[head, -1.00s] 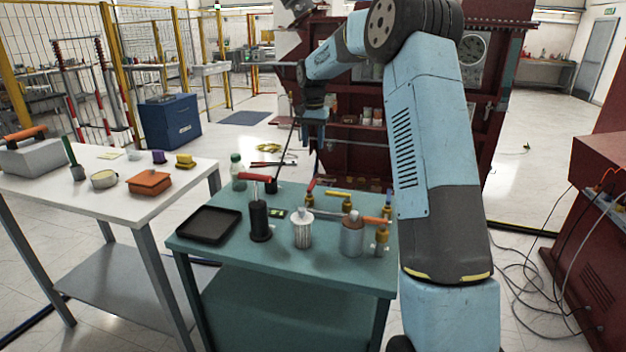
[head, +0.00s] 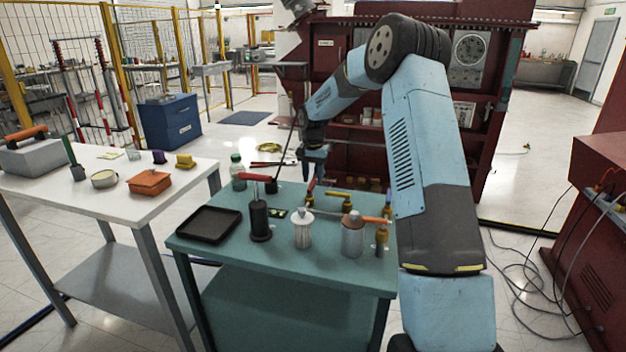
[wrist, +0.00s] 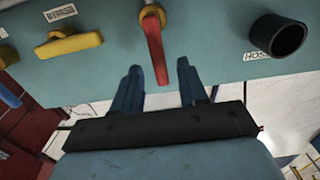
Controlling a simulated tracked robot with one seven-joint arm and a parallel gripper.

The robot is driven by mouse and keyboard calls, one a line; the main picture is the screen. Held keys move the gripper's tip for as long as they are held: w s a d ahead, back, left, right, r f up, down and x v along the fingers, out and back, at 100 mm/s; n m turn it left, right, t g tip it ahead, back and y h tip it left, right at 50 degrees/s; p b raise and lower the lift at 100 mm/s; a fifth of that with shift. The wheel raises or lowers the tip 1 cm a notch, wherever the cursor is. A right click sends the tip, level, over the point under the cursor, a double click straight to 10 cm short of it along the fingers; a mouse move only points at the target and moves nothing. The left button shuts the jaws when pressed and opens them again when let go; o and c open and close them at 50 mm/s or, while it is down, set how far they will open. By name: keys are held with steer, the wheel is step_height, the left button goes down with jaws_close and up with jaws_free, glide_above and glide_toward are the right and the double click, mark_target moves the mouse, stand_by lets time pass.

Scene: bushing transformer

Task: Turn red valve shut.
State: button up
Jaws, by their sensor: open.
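The red valve (head: 311,186) has a red lever on a small brass body and stands at the back of the green table. In the wrist view its red lever (wrist: 154,48) points towards my gripper, and its end lies at the gap between the fingertips. My gripper (head: 313,172) is just above and behind the valve in the head view. In the wrist view my gripper (wrist: 160,80) is open, with one blue finger on each side of the lever's end. I cannot tell whether either finger touches it.
A yellow lever (wrist: 68,46) by a BYPASS label is left of the red valve in the wrist view; a black holder (wrist: 279,36) labelled HOSE is right. The green table (head: 290,270) also carries a black tray (head: 208,224), a black cylinder (head: 259,220) and metal canisters.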

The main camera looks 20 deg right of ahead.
steer(key=shift+f, duration=0.65)
jaws_close()
stand_by(0.4)
